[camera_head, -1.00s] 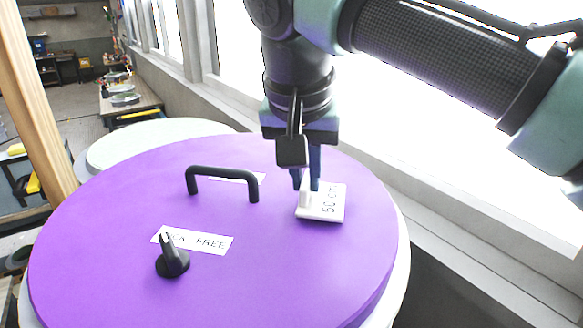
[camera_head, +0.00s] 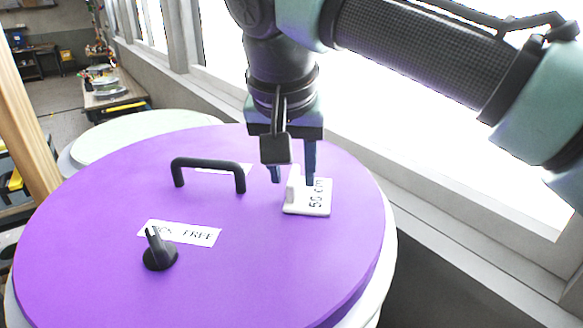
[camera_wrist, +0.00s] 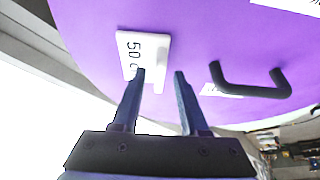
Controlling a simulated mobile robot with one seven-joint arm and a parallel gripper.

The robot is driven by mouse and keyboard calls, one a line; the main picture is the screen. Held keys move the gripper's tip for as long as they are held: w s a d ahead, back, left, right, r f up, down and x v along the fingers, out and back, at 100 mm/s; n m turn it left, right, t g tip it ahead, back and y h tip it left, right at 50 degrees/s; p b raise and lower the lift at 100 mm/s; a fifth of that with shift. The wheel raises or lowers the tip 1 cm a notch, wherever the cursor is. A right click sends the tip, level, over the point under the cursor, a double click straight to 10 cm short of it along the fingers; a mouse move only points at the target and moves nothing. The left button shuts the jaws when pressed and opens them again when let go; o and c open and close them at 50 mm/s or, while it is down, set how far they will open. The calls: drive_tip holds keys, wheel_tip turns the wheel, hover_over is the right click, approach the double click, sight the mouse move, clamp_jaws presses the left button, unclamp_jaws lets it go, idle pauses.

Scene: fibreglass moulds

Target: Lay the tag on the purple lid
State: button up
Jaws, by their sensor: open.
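The white tag (camera_head: 318,203), marked "50 cm", lies flat on the purple lid (camera_head: 240,270) near its right side. A small white upright tab (camera_head: 293,186) stands at the tag's left edge. My gripper (camera_head: 293,180) points down over the tag. Its fingers are spread on either side of the tab, with gaps to it. In the wrist view the tag (camera_wrist: 131,48) lies on the lid (camera_wrist: 205,30), just beyond the open fingertips (camera_wrist: 159,73). Part of the tag is hidden behind a finger there.
A black handle (camera_head: 210,163) rises from the lid left of my gripper. A black knob (camera_head: 159,250) stands by a white label (camera_head: 200,235) nearer the front. A window sill (camera_head: 480,215) runs along the right. A pale round lid (camera_head: 140,135) lies behind.

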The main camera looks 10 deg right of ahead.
drive_tip(key=p+v, duration=0.6)
drive_tip(key=v, duration=0.6)
drive_tip(key=w+a+r+n+t+y, duration=0.2)
drive_tip(key=a+n+t+y, duration=0.1)
drive_tip(key=a, duration=0.5)
drive_tip(key=w+a+r+n+t+y, duration=0.2)
drive_tip(key=a+n+y, duration=0.1)
drive_tip(key=a, duration=0.4)
drive_tip(key=a+r+n+t+y, duration=0.3)
drive_tip(key=a+r+t+y, duration=0.1)
drive_tip(key=a+r, duration=0.35)
drive_tip(key=s+d+r+t+y, duration=0.3)
drive_tip(key=s+r+t, duration=0.3)
drive_tip(key=r+t, duration=0.15)
drive_tip(key=s+d+m+t+h, duration=0.4)
drive_tip(key=s+d+t+h, duration=0.3)
drive_tip(key=d+h, duration=0.4)
drive_tip(key=shift+s+d+r, duration=0.2)
drive_tip(key=shift+s+r, duration=0.05)
drive_tip(key=shift+r, duration=0.05)
wheel_tip(320, 180, down, 13)
drive_tip(key=b, duration=1.2)
